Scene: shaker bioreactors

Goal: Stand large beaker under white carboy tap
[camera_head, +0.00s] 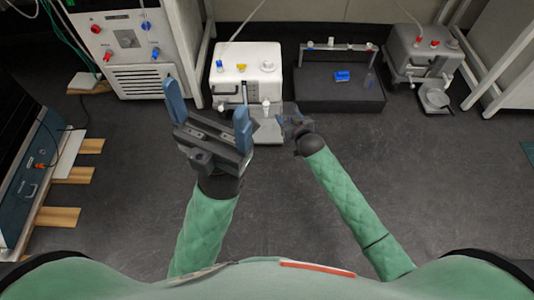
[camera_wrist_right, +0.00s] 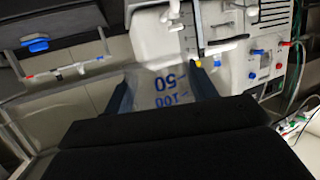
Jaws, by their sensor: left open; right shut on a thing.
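The white carboy (camera_head: 245,72) stands on the floor against the back wall, with its small pale tap (camera_head: 266,104) low on its front. The large clear beaker (camera_wrist_right: 168,88) carries blue 50 and 100 marks, upside down in the right wrist view. My right gripper (camera_head: 290,117) is shut on it, just in front of and right of the tap. The beaker is faint in the head view, so its exact position relative to the tap is hard to tell. My left gripper (camera_head: 207,103) is open and empty, in front of the carboy's left side in the picture.
A dark platform (camera_head: 325,98) with a rail and a blue item (camera_head: 342,76) stands right of the carboy. A grey carboy (camera_head: 424,52) is further right. A white control cabinet (camera_head: 130,45) stands at the left. The dark floor in front is mostly clear.

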